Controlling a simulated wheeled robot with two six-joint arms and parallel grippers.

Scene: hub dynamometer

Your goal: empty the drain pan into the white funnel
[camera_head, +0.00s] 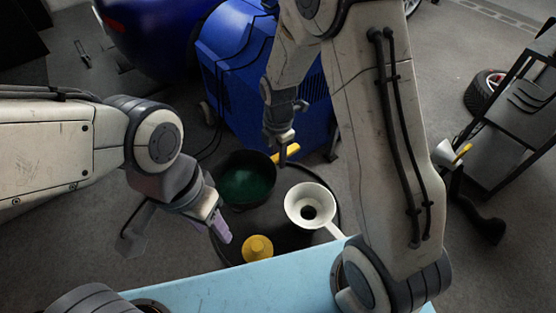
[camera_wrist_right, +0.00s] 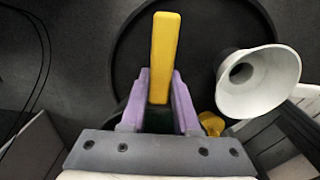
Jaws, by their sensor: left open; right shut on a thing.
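The drain pan (camera_head: 248,187) is a round dark pan with a green inside and a yellow handle (camera_head: 287,153). It looks roughly level, left of the white funnel (camera_head: 310,203), over the drum top. My right gripper (camera_head: 283,146) is shut on the yellow handle. In the right wrist view its purple fingers (camera_wrist_right: 159,100) flank the handle (camera_wrist_right: 164,55), with the funnel (camera_wrist_right: 262,80) to the right; the pan is mostly hidden there. My left gripper (camera_head: 219,226) is open and empty, near the pan's lower left rim.
A round dark drum top (camera_head: 285,240) lies under the pan and funnel. A yellow cap-like object (camera_head: 257,247) stands there near the light blue surface (camera_head: 240,292). A blue machine (camera_head: 240,70) stands behind. A black cart (camera_head: 505,130) is at right.

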